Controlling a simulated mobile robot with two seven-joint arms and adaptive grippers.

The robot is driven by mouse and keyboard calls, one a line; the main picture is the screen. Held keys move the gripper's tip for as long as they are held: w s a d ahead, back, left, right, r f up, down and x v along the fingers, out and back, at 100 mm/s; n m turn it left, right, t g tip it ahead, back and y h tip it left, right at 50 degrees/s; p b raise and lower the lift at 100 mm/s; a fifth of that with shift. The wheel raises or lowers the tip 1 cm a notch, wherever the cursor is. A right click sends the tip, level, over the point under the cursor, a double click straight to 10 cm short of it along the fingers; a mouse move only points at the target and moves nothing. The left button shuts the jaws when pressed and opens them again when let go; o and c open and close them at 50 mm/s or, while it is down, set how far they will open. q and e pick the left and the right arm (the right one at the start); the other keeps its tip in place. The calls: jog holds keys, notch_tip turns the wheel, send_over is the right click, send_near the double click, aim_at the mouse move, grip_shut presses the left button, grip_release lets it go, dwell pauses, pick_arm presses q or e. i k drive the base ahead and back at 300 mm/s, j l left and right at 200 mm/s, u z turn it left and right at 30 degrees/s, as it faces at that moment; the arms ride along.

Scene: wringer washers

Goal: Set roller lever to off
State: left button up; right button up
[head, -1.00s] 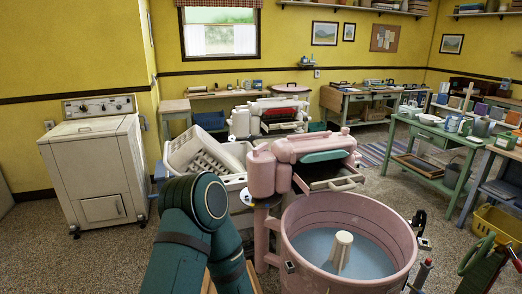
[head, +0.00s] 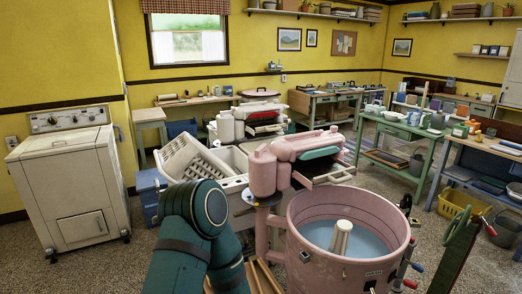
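The pink wringer washer has an open round tub (head: 345,262) with a pale agitator (head: 340,237) in it, near the bottom centre of the head view. Its pink wringer head (head: 307,143), with a teal roller cover (head: 318,153), sits above and behind the tub. I cannot make out the roller lever or its setting for certain. A small dark fitting (head: 405,203) shows just past the tub's right rim. My teal left arm rises left of the tub, its elbow below the wringer head. Neither gripper shows in this view.
A white washer (head: 65,180) stands at the left. A white basket (head: 190,158) and a second wringer washer (head: 250,122) stand behind. Red-handled clamps (head: 408,268) and a dark green upright piece (head: 455,255) are close at the lower right. Green workbench (head: 405,130) at right; open floor lies left.

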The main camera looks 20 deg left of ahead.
aim_at(258, 152)
jog(key=k+j+z, duration=0.15)
jog(key=j, duration=0.3)
jog(key=k+j+z, duration=0.15)
jog(key=j, duration=0.25)
jog(key=k+j+z, duration=0.1)
jog(key=j, duration=0.2)
jog(key=k+j+z, duration=0.15)
jog(key=j, duration=0.15)
jog(key=k+j+z, duration=0.1)
jog(key=j, duration=0.2)
jog(key=j+z, duration=0.15)
jog(key=j, duration=0.3)
jog(key=k+j+z, duration=0.15)
jog(key=j, duration=0.3)
jog(key=j+z, duration=0.15)
jog(key=j, duration=0.35)
jog(key=i+j+z, duration=0.1)
jog(key=j, duration=0.4)
